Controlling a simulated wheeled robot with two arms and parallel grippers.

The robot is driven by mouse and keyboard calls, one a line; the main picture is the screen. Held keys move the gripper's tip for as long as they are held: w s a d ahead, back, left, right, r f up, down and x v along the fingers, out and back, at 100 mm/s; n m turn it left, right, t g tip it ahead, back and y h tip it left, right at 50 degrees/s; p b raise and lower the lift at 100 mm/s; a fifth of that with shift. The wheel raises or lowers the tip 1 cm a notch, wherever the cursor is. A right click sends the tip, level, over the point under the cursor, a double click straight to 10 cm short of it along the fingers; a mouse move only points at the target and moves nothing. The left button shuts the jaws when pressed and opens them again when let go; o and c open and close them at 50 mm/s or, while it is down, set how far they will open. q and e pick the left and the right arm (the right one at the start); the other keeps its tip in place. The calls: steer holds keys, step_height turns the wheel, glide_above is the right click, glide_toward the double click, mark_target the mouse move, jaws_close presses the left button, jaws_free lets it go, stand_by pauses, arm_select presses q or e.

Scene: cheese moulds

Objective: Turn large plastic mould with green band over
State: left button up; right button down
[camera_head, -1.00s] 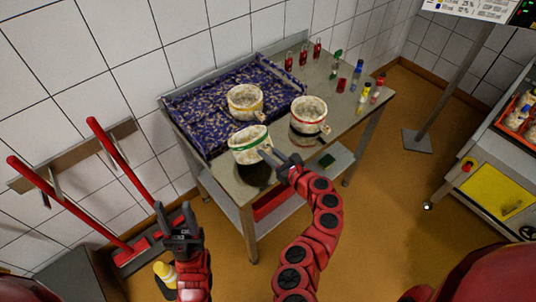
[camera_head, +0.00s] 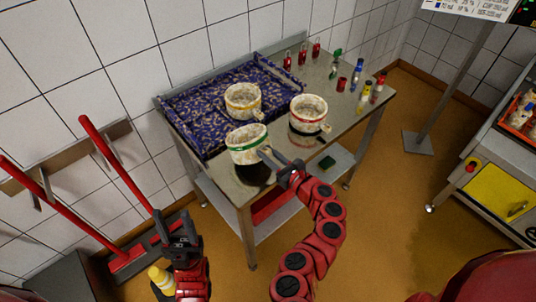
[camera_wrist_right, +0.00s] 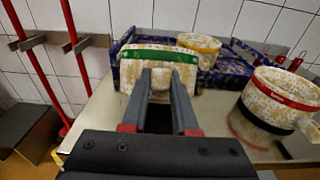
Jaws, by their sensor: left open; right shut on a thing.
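The large plastic mould with the green band (camera_head: 246,141) is at the front left of the steel table, just in front of the blue patterned tray. It is white with tan speckles. My right gripper (camera_head: 267,152) is shut on its near side. In the right wrist view the mould (camera_wrist_right: 158,56) stands straight ahead between the fingertips (camera_wrist_right: 160,74), with its green band near the top. Whether its base touches the table is hidden. My left gripper (camera_head: 178,228) is open and empty, low at the left, in front of the table and away from the moulds.
A yellow-banded mould (camera_head: 243,101) stands on the blue tray (camera_head: 205,100). A red-banded mould (camera_head: 310,114) stands on the table (camera_head: 345,115), right of the green-banded one. Several small bottles stand at the back right. Red-handled tools (camera_head: 115,160) lean at the left wall.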

steer(key=c, duration=0.6)
jaws_free()
steer(key=shift+v, duration=1.7)
steer(key=v, duration=0.3)
steer(key=shift+s+f, duration=0.2)
steer(key=shift+s, duration=0.15)
